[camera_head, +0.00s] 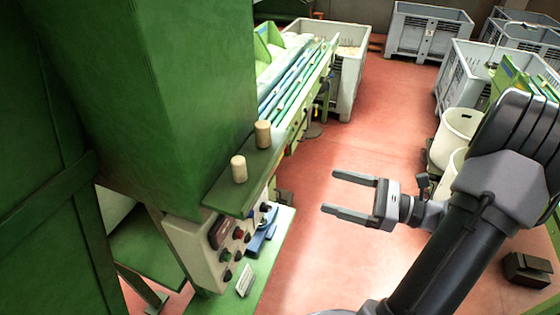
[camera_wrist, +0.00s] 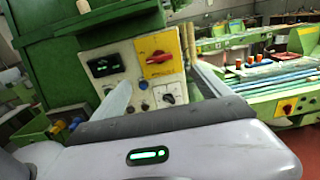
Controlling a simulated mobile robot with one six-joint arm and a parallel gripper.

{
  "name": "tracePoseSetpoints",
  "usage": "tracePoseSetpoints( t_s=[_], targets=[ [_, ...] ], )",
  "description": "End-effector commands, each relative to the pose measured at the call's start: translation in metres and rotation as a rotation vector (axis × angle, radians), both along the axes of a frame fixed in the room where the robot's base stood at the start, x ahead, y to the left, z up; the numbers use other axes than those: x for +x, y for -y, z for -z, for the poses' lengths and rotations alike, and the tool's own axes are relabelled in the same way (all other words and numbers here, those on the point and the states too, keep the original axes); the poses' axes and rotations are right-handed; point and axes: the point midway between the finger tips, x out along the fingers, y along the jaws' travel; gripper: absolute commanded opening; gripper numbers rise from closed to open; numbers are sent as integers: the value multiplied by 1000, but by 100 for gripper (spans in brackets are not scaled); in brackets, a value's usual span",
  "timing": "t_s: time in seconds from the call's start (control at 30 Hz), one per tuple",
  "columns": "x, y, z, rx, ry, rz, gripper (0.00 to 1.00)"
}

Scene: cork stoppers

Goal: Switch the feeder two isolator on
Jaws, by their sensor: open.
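In the wrist view a red rotary isolator (camera_wrist: 158,57) on a yellow plate sits at the upper right of a pale control panel (camera_wrist: 122,50). Its handle lies roughly crosswise. A second red switch on a yellow plate (camera_wrist: 287,107) is on the green machine at the right. I cannot read which one is feeder two. In the head view the control box (camera_head: 190,240) is below the green housing, seen steeply from the side. My gripper (camera_head: 330,192) is open and empty, to the right of the box, apart from it, its fingers pointing left.
Two corks (camera_head: 263,134) stand on a green ledge (camera_head: 226,190) above the box. In the wrist view a black display (camera_wrist: 106,66) and a dark knob (camera_wrist: 168,99) share the panel. Grey crates (camera_head: 425,32) stand at the back. The red floor (camera_head: 350,130) around my gripper is clear.

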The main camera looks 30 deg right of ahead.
Motion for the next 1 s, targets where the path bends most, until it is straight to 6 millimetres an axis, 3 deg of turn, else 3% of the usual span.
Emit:
tracePoseSetpoints(
  t_s=[0.3, 0.5, 0.9, 1.0],
  targets=[
    [76, -62, 0, -1, -3, -10, 87],
    [107, -85, 0, -3, -2, -7, 87],
    [116, -92, 0, -3, -2, -4, 87],
    [116, -92, 0, -3, -2, -5, 68]
  ],
)
